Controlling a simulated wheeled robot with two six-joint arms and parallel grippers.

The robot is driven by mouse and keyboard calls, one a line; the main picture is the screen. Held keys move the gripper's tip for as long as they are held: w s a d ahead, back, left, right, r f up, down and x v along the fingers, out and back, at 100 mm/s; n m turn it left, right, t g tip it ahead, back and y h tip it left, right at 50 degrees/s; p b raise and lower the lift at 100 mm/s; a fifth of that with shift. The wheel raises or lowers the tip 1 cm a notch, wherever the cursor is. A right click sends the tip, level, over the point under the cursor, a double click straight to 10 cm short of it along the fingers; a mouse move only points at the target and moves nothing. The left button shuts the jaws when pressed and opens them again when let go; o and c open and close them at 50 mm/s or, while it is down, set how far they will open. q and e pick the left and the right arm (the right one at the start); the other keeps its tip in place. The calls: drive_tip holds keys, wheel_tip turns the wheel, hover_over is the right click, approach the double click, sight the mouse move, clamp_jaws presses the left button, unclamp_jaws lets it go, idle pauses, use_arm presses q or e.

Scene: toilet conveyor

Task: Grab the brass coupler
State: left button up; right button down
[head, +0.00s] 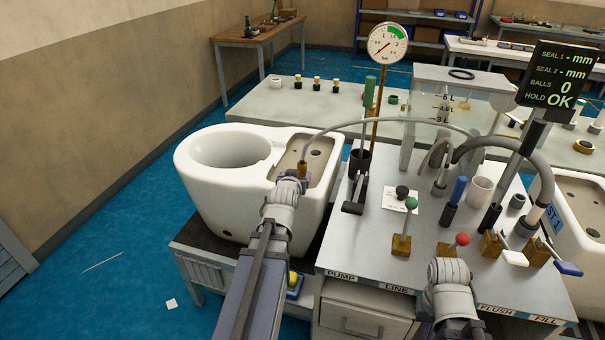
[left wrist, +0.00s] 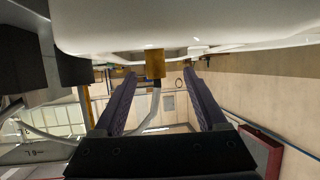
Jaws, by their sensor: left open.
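The brass coupler (head: 303,169) sits on the end of a thin grey hose, at the tank-side deck of the white toilet (head: 205,187). In the left wrist view the brass coupler (left wrist: 155,63) appears just below the white ceramic, with the hose running from it. My left gripper (head: 301,181) is at the coupler in the head view. In the left wrist view its fingers (left wrist: 161,76) are open, one on each side of the coupler, with visible gaps. My right arm's wrist shows over the bench front, but its fingertips are hidden.
The grey bench (head: 345,250) right of the toilet holds a green-knobbed lever (head: 411,203), a red-knobbed lever (head: 462,239) and several hoses and handles. A dial gauge (head: 388,43) stands behind it. The hose arches over the bench from the coupler.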

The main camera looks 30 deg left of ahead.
sight(301, 171)
use_arm(q)
drive_tip(key=shift+d+b+x, duration=0.2)
drive_tip(key=shift+b+x, duration=0.45)
drive_tip(key=shift+x, duration=1.3)
drive_tip(key=shift+d+b+x, duration=0.25)
drive_tip(key=shift+b+x, duration=0.4)
drive_tip(key=shift+x, duration=1.3)
drive_tip(key=shift+r, duration=0.1)
drive_tip(key=shift+c, duration=0.5)
clamp_jaws()
